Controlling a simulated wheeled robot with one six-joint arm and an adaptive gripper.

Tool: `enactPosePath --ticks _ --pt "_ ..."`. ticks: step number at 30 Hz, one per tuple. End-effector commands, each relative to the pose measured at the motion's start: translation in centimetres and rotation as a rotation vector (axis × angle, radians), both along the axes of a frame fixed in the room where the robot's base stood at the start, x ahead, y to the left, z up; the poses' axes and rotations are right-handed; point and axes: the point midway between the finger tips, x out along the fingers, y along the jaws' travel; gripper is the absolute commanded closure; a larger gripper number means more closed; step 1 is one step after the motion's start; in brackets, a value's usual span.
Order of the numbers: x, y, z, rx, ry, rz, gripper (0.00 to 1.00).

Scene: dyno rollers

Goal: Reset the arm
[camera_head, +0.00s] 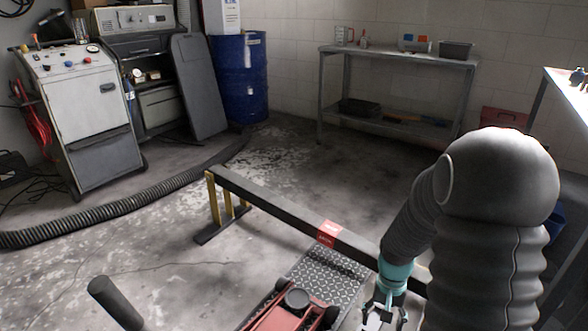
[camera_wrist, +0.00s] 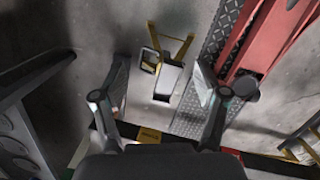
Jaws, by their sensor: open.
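My arm (camera_head: 490,215), in a grey ribbed cover, stands at the right of the head view and reaches down to the lower middle. My gripper (camera_head: 385,318) is at the bottom edge of that view, partly cut off, below a teal wrist band (camera_head: 395,270). In the wrist view my gripper (camera_wrist: 160,85) has its two fingers spread wide with nothing between them. A small grey and white block-like object (camera_wrist: 168,82) shows beyond the fingertips, apart from them.
A dark rail (camera_head: 275,205) on yellow posts crosses in front of me. A red jack-like machine (camera_head: 290,305) lies by a diamond-plate ramp (camera_head: 325,265). A black hose (camera_head: 120,203) runs along the floor. A metal shelf (camera_head: 400,58) and blue barrel (camera_head: 240,78) stand behind.

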Motion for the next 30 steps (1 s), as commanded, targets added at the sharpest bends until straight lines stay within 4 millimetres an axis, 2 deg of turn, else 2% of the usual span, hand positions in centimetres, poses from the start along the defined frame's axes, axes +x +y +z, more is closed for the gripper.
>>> enactPosePath --ticks 1,3,12,21,30 --pt "-0.5 0.3 1.6 0.000 -0.016 0.021 0.27" --pt "-1.4 0.7 3.6 0.000 -0.033 0.051 0.27" --pt "-5.1 2.6 11.2 -0.009 -0.135 0.166 0.27" --pt "-9.2 4.2 17.3 -0.032 -0.276 0.248 0.27" --pt "-12.8 5.5 22.3 -0.063 -0.468 0.293 0.27"
